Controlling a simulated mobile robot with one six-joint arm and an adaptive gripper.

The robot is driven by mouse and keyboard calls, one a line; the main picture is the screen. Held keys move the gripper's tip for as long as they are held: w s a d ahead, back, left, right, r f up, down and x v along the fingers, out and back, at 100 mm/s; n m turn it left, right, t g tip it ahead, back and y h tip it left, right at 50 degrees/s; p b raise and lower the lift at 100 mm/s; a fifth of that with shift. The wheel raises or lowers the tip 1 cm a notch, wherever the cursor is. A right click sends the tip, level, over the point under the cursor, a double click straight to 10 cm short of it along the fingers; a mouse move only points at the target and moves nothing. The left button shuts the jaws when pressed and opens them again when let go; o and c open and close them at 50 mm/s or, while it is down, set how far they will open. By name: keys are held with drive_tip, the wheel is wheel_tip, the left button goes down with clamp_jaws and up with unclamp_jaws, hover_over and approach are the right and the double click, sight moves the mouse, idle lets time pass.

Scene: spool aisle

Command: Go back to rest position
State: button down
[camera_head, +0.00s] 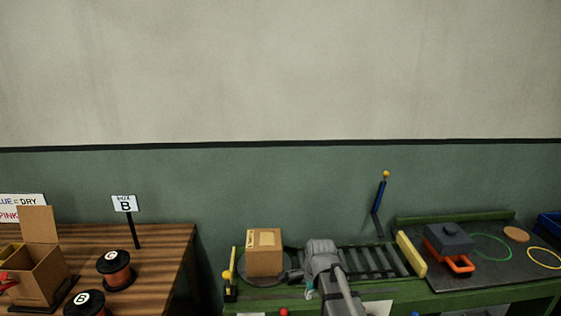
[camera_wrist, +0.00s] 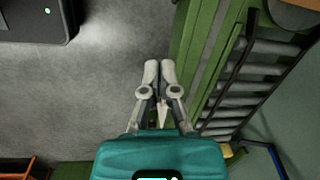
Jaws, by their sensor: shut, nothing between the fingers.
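My gripper (camera_wrist: 160,70) shows in the wrist view with its two grey fingertips together and nothing between them. It hangs over the grey floor, beside the green edge of the conveyor bench (camera_wrist: 196,62). In the head view my grey arm reaches up from the bottom edge in front of the roller conveyor (camera_head: 372,262). The fingers cannot be made out there. The conveyor's rollers also show at the right of the wrist view (camera_wrist: 242,87).
A cardboard box (camera_head: 264,252) stands left of my arm. A wooden table (camera_head: 165,255) at left holds spools (camera_head: 116,268), an open carton (camera_head: 38,275) and a box B sign (camera_head: 125,204). A dark mat (camera_head: 500,262) lies at right. Open floor (camera_wrist: 80,100) shows left of my gripper.

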drive_tip(key=s+d+n+g+h, duration=0.1)
drive_tip(key=s+d+n, duration=0.7)
drive_tip(key=s+n, duration=0.3)
drive_tip(key=shift+s+d+n, duration=0.15)
drive_tip(key=shift+s+n, duration=0.2)
drive_tip(key=shift+n, duration=1.85)
